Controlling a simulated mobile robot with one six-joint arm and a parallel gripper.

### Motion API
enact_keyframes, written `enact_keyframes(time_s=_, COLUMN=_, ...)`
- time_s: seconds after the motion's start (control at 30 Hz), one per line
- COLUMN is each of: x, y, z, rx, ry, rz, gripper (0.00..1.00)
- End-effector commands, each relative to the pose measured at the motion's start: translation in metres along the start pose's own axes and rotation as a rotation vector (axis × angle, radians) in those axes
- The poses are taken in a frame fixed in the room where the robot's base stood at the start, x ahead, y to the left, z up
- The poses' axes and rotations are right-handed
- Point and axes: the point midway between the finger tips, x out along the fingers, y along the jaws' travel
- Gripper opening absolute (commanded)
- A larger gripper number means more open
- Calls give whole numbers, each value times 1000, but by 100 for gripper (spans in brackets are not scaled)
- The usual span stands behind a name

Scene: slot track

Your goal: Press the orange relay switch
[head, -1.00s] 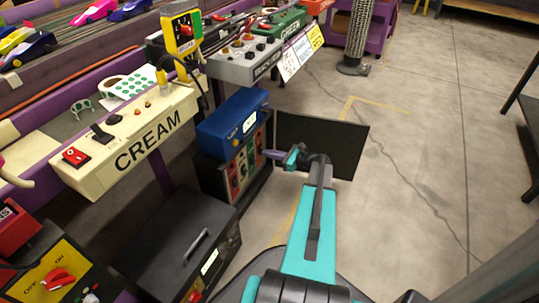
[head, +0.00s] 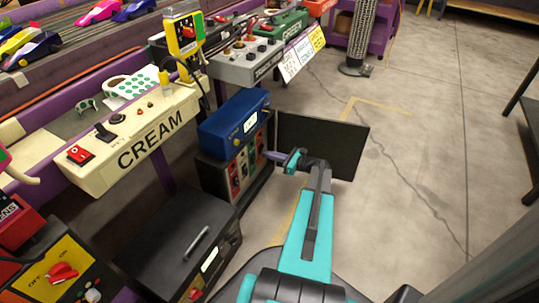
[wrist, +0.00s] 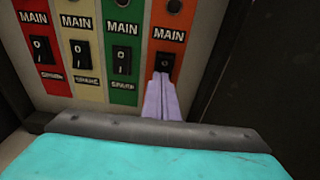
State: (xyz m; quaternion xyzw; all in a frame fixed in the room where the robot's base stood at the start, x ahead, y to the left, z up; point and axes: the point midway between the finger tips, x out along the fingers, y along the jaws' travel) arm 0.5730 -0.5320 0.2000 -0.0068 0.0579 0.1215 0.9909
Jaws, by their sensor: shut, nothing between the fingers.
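The relay box (head: 232,180) shows in the head view with its coloured strips facing right. In the wrist view the orange strip (wrist: 171,17) is the rightmost, labelled MAIN, with a dark relay switch (wrist: 165,62) below the label. My gripper (wrist: 160,76) is shut and empty, its lavender fingertips at the lower part of that switch. They overlap its lower edge in the picture; I cannot tell whether they touch it. In the head view my gripper (head: 267,155) is beside the box's front, near its far end.
Red (wrist: 30,18), yellow (wrist: 80,94) and green (wrist: 122,90) strips with similar switches lie left of the orange one. A blue unit (head: 228,122) sits on the box. A dark panel (head: 340,145) stands just beyond my gripper. Open floor lies right.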

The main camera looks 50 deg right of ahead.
Motion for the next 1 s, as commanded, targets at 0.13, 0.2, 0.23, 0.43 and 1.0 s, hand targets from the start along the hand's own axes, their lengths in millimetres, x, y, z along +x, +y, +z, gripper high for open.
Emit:
enact_keyframes(time_s=0.13, x=-13, y=-3, z=-5, rx=3, ry=3, rz=-7, gripper=0)
enact_keyframes(time_s=0.2, x=-20, y=-4, z=-8, rx=3, ry=4, rz=-9, gripper=0)
enact_keyframes(time_s=0.23, x=-23, y=-4, z=-9, rx=3, ry=4, rz=-9, gripper=0)
enact_keyframes(time_s=0.43, x=-53, y=-4, z=-20, rx=4, ry=6, rz=-12, gripper=0)
enact_keyframes(time_s=1.0, x=-113, y=-1, z=-43, rx=2, ry=6, rz=-6, gripper=0)
